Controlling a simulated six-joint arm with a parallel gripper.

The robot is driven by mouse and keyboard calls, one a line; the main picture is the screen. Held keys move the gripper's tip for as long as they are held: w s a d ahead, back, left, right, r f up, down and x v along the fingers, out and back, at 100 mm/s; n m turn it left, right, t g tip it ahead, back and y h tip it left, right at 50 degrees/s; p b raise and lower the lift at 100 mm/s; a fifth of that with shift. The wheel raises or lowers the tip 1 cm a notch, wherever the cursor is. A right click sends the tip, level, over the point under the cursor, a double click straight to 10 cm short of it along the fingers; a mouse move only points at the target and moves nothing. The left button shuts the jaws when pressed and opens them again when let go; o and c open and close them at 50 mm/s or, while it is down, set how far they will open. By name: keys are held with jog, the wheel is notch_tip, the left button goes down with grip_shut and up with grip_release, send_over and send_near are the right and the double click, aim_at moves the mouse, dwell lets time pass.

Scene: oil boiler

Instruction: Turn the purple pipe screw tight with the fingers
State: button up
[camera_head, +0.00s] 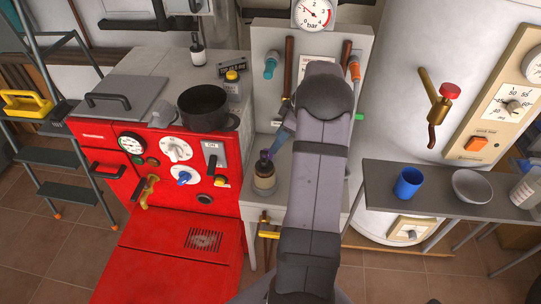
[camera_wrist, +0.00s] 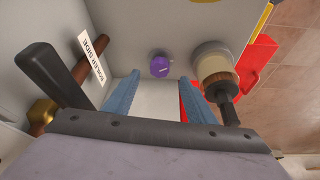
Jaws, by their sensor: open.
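The purple pipe screw (camera_wrist: 160,66) shows in the wrist view as a small round knob with a pale slot line, on a light grey surface. My gripper (camera_wrist: 160,88) has two blue fingers spread apart, with nothing between them. The screw lies beyond the fingertips, roughly centred between them, and does not appear to be touched.
A label reading "BOILER SIDE" (camera_wrist: 93,60) is at left. A red boiler (camera_head: 175,185) stands left, a grey shelf (camera_head: 435,197) right.

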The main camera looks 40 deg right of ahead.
jog(key=shift+p+x, duration=0.8)
jog(key=shift+x, duration=2.9)
jog(key=shift+r, duration=0.1)
jog(key=shift+c, duration=0.6)
jog(key=c, duration=0.9)
